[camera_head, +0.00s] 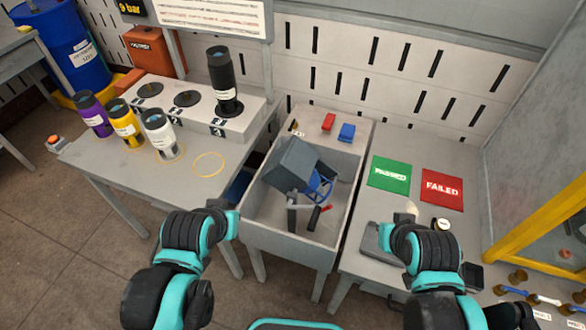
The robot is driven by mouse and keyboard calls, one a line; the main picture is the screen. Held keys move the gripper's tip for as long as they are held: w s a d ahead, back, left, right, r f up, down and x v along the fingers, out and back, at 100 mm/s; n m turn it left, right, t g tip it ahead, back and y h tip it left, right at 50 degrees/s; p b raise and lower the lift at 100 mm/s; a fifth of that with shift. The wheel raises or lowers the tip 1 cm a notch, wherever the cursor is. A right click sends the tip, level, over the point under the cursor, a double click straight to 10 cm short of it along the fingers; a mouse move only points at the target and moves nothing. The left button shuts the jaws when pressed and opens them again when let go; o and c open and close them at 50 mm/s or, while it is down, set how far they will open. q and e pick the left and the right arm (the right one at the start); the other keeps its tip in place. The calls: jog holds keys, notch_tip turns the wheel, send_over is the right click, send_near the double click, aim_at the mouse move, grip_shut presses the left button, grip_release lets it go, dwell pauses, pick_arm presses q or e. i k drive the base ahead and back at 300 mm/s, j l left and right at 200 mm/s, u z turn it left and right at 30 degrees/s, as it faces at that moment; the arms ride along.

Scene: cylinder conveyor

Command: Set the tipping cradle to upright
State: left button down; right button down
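The tipping cradle (291,163) appears to be the grey box-like body in the open grey bin (262,222). It is tilted rather than upright. A blue curved frame (320,187) is at its right side. Below it are a grey post (292,214) and a black-handled part (314,218) with a red tip beside it; I cannot tell how they join the cradle. My left and right arms come in from the bottom, either side of the bin and apart from the cradle.
Purple, yellow and white cylinders (160,133) stand on the left table; a black cylinder (222,80) stands on the raised block. Red and blue blocks (347,132) lie behind the cradle. Green PASSED (389,174) and red FAILED (442,188) mats lie on the right table.

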aim_at(291, 167)
jog(key=k+l, duration=0.1)
jog(key=l, duration=0.3)
jog(key=k+l, duration=0.1)
jog(key=l, duration=0.35)
jog(key=k+l+u, duration=0.1)
jog(key=l, duration=0.3)
jog(key=k+l, duration=0.15)
jog(key=l, duration=0.25)
jog(key=k+l+u, duration=0.1)
jog(key=l, duration=0.3)
jog(key=k+l, duration=0.15)
jog(key=l, duration=0.25)
jog(key=k+l, duration=0.15)
jog(key=l, duration=0.25)
